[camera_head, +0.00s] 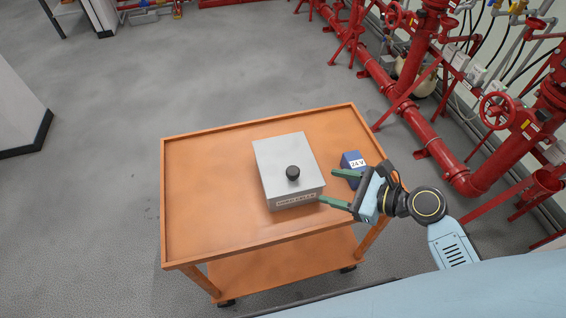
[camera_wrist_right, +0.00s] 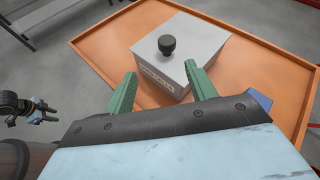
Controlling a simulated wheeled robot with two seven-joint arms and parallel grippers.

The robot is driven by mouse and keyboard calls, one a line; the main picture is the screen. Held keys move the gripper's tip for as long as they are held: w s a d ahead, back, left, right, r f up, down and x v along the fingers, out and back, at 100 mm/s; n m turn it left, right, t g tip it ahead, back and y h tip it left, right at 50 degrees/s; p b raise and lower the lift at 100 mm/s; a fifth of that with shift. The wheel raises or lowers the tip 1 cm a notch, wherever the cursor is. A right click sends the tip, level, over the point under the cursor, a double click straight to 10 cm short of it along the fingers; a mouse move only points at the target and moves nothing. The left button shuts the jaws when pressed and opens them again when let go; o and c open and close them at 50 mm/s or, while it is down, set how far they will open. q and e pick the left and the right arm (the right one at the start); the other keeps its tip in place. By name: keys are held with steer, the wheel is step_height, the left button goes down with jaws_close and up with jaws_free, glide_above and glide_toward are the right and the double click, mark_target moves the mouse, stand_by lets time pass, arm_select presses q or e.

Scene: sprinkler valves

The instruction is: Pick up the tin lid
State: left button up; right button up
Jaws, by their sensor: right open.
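The tin (camera_head: 290,198) is a grey box with a label on its front side, standing on the orange cart. Its lid (camera_head: 283,155) is the flat grey top with a round black knob (camera_head: 292,173) near the front edge; it lies on the tin. The knob also shows in the right wrist view (camera_wrist_right: 167,45), beyond the fingertips. My right gripper (camera_head: 326,187) is open and empty, to the right of the tin, with its green fingers pointing left toward it. In the right wrist view the open fingers (camera_wrist_right: 160,75) point at the tin's labelled side.
A blue block marked 24 V (camera_head: 352,160) stands on the cart just right of the tin, close to my right gripper. The orange cart (camera_head: 195,215) has a raised rim and is clear on its left. Red pipes and valves (camera_head: 440,150) stand behind at right.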

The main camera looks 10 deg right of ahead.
mark_target(293, 170)
steer(key=shift+m, duration=0.4)
steer(key=x, duration=0.8)
steer(key=shift+w+d+r+b, duration=0.15)
steer(key=shift+w+b, duration=0.15)
steer(key=shift+w, duration=0.1)
steer(key=x, duration=0.5)
steer(key=shift+w+d+b, duration=0.15)
steer(key=shift+w+b, duration=0.1)
steer(key=shift+b, duration=0.1)
arm_select(q)
steer(key=shift+s+a+f, duration=0.1)
steer(key=shift+s+f, duration=0.4)
steer(key=shift+f, duration=0.3)
arm_select(e)
steer(key=c, duration=1.2)
